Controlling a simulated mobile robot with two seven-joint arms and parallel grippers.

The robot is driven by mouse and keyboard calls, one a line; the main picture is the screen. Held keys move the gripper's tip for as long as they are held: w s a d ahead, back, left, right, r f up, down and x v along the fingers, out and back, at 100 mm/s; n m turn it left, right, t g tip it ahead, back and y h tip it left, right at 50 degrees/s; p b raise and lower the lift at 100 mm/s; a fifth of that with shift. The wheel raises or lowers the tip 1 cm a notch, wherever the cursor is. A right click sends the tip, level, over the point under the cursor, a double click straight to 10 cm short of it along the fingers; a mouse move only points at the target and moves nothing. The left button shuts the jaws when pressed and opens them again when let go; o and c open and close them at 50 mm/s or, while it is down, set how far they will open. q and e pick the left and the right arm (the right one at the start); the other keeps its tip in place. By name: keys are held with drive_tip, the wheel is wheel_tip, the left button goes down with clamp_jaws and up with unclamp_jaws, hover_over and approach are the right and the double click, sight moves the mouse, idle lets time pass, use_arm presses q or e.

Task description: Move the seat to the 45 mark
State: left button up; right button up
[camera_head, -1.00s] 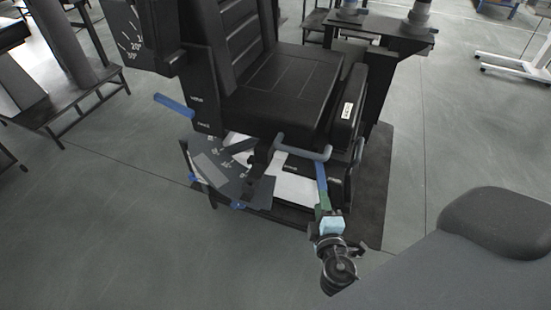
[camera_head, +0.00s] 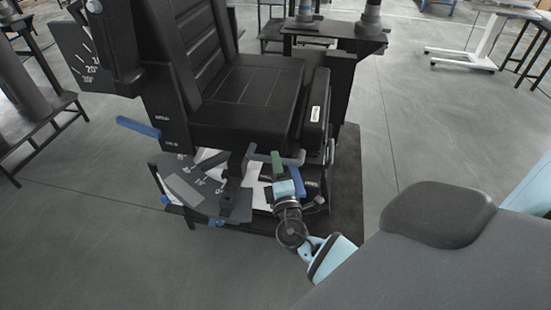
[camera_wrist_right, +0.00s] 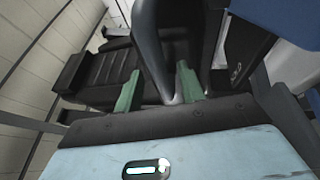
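The black padded seat (camera_head: 250,95) stands in the middle of the head view, with its backrest up at the left. Below it, a dark marked scale plate (camera_head: 190,188) carries white marks and numbers, too small to read surely. A blue-gripped lever (camera_head: 293,159) sticks out under the seat's front edge. My right gripper (camera_head: 278,164) is at this lever, its green fingers upright. In the right wrist view, my right gripper (camera_wrist_right: 160,90) has its fingers apart, with a dark bar (camera_wrist_right: 150,45) running between them; firm contact is not clear. My left gripper is out of view.
Another blue handle (camera_head: 138,127) juts out left of the seat. A second marked plate (camera_head: 82,60) stands at the upper left. A dark table (camera_head: 335,33) stands behind the seat, and a white-footed stand (camera_head: 462,60) is at the far right.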

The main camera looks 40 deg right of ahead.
drive_tip(key=shift+x, duration=1.05)
clamp_jaws()
